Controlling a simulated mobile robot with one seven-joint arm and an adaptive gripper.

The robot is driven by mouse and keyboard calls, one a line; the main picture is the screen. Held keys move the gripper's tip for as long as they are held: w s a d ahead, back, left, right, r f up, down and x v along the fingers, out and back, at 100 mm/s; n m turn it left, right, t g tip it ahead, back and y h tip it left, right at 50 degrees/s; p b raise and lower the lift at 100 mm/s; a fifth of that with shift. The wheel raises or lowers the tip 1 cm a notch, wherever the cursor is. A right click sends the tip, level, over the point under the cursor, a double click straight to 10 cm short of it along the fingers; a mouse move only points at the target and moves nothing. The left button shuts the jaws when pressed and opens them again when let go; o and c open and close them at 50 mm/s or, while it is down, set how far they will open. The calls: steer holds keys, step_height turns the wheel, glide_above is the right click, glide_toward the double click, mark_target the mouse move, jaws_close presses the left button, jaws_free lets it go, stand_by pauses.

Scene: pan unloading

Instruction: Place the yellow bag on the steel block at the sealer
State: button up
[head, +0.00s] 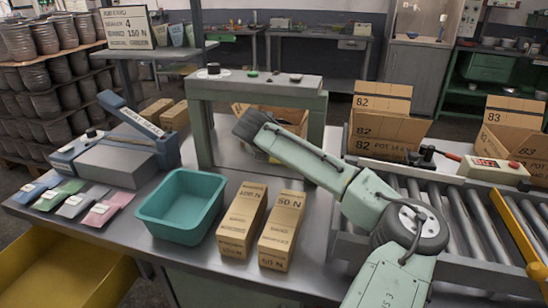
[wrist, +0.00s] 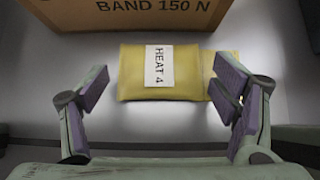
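The yellow bag (wrist: 135,72), with a white "HEAT 4" label, lies flat on a grey surface in the wrist view. My gripper (wrist: 166,95) is open, its purple-padded fingers spread to the left and right of the bag's near side, with nothing between them. I cannot make out the bag or the fingers in the head view. The sealer (head: 165,150) stands at the left of the table in the head view, its blue arm raised at a slant. The grey steel block (head: 115,163) is at its front, its top bare.
A "BAND 150 N" carton (wrist: 190,12) stands just behind the bag. Several coloured bags (head: 75,203) lie before the sealer. A green stand (head: 255,88) is behind; a roller conveyor (head: 470,220) lies right.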

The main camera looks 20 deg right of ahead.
steer(key=c, duration=1.2)
steer(key=shift+a, duration=0.1)
